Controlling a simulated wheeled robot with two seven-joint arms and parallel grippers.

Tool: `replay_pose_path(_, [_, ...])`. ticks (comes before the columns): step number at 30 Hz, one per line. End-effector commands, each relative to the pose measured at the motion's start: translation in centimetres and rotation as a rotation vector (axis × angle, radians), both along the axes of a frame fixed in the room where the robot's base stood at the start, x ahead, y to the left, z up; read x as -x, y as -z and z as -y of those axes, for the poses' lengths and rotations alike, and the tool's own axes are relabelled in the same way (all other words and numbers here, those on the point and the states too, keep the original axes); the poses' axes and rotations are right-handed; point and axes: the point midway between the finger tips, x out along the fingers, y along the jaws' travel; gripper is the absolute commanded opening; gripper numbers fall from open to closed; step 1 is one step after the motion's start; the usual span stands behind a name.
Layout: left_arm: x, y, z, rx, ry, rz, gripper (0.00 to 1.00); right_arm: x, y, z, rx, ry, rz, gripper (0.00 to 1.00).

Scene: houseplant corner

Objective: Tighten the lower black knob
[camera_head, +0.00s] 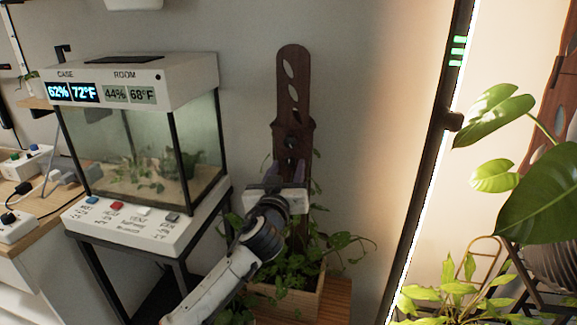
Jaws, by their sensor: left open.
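My left arm comes in from the bottom, and its open gripper (286,172) is in front of the dark wooden slotted support (293,75). The gripper's fingers point away from me, one on each side of the support's lower part. The support stands upright in a wooden planter (298,300). No lower black knob shows clearly; the gripper and wrist cover that part of the support. I cannot tell whether the fingers touch anything. My right gripper is out of view.
A glass plant case (145,150) with a white display top stands on a black-legged stand at left. A wooden counter (50,200) with power sockets is at far left. Trailing leaves (345,240) surround the planter. Large leafy plants (540,190) fill the right side.

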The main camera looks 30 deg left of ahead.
Motion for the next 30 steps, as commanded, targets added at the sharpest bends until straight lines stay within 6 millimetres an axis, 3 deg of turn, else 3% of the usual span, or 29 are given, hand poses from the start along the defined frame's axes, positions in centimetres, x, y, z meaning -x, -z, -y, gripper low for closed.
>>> replay_pose_path(6, [-1.6,0.0,-0.5,-0.001,0.0,-0.001,0.41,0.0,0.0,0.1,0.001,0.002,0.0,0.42])
replay_pose_path(14, [-1.7,0.1,-0.5,-0.001,0.001,-0.001,0.41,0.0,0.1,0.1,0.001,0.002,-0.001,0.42])
replay_pose_path(22, [-1.7,0.1,-0.5,-0.001,0.0,-0.001,0.01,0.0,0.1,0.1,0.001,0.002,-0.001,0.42])
replay_pose_path(30, [-1.6,0.1,-0.5,-0.025,0.0,-0.008,0.01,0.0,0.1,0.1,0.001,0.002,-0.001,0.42])
